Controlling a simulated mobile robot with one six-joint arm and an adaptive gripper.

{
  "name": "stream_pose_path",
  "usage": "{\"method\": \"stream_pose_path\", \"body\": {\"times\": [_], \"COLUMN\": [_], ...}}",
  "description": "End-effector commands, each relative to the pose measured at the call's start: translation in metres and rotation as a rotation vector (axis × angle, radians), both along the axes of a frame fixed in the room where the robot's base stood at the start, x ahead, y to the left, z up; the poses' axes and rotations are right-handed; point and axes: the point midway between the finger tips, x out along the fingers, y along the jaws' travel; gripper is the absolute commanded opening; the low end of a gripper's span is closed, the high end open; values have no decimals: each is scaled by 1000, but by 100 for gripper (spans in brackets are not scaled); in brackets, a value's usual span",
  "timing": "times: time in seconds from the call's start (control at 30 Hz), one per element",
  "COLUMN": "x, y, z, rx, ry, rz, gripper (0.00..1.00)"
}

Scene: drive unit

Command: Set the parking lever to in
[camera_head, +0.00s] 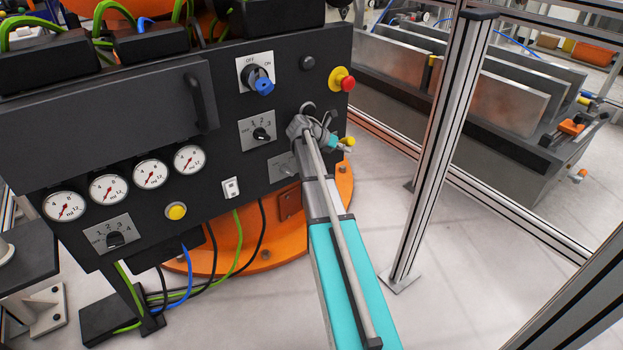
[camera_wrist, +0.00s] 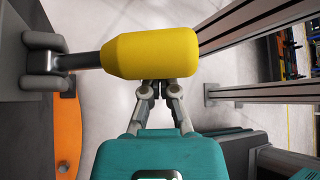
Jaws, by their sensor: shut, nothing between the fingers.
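The parking lever appears to be the one with a thick yellow handle (camera_wrist: 150,53) in the wrist view. Its short metal shaft runs left to a grey mount (camera_wrist: 42,62) on the dark panel, so the handle sticks out sideways. In the head view only the yellow tip (camera_head: 349,141) shows, low at the panel's right edge; my arm hides the rest. My gripper (camera_wrist: 157,88) is shut and empty, its fingertips at the handle's lower edge in the wrist view and partly hidden by it. I cannot tell whether they touch. The gripper also shows in the head view (camera_head: 346,150).
The dark panel (camera_head: 150,115) carries gauges, rotary switches, a blue OFF/ON knob (camera_head: 261,82) and a red emergency button (camera_head: 347,83) just above the gripper. An aluminium post (camera_head: 440,150) stands to the right. Floor between them is clear.

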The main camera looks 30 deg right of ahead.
Motion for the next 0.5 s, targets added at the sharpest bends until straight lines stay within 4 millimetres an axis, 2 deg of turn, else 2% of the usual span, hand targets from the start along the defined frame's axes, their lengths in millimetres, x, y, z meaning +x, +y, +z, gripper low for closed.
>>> {"method": "stream_pose_path", "body": {"times": [0.17, 0.5], "x": [-3, -11], "y": [0, 0], "z": [-9, -38], "rx": [2, 22], "ry": [0, -272], "rz": [0, -2], "gripper": [0, 0]}}
